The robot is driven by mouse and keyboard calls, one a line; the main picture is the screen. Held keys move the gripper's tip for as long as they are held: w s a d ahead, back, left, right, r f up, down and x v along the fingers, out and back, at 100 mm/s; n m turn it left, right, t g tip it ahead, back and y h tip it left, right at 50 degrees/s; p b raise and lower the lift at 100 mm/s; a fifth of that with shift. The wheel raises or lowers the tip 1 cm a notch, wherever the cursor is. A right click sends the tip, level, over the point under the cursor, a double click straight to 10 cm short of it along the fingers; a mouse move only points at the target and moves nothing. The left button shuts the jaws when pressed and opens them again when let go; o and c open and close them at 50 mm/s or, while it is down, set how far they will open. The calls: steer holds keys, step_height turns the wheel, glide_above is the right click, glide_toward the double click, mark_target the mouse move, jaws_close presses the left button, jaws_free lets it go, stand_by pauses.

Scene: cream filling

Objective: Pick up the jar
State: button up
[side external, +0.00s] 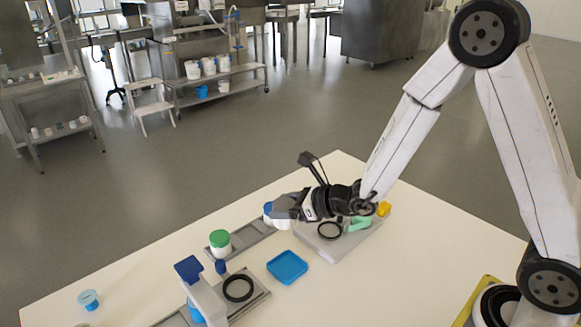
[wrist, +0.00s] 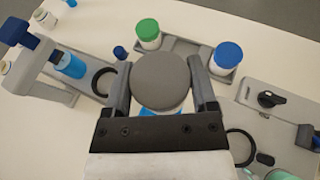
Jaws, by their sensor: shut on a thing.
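A jar with a round grey lid (wrist: 160,80) sits between the two fingers of my gripper (wrist: 159,74) in the wrist view, with a finger on each side of it. In the side view my gripper (side external: 286,208) is shut over the table, and the held jar is mostly hidden by the fingers. I cannot tell there whether the jar touches the surface below. A jar with a green lid (wrist: 148,32) and a jar with a blue lid (wrist: 228,54) stand beyond the fingers. The green-lidded jar (side external: 220,242) also shows in the side view.
A grey tray (wrist: 183,47) lies under the standing jars. A blue square tray (side external: 287,267) lies on the white table. A grey stand with a blue top (side external: 189,268) and a black ring (side external: 238,288) are at the front. A grey plate (side external: 310,242) lies beneath my wrist.

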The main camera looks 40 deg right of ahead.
steer(key=shift+s+r, duration=0.25)
steer(key=shift+s, duration=0.3)
steer(key=shift+d, duration=0.15)
steer(key=shift+w+d, duration=0.1)
steer(key=shift+d, duration=0.5)
steer(key=s+d+f+m+h, duration=0.1)
steer(key=d, duration=1.1)
steer(key=shift+s+f+t, duration=0.15)
steer(key=shift+f+t, duration=0.15)
steer(key=shift+f, duration=0.05)
steer(key=shift+f, duration=0.1)
steer(key=shift+f, duration=2.15)
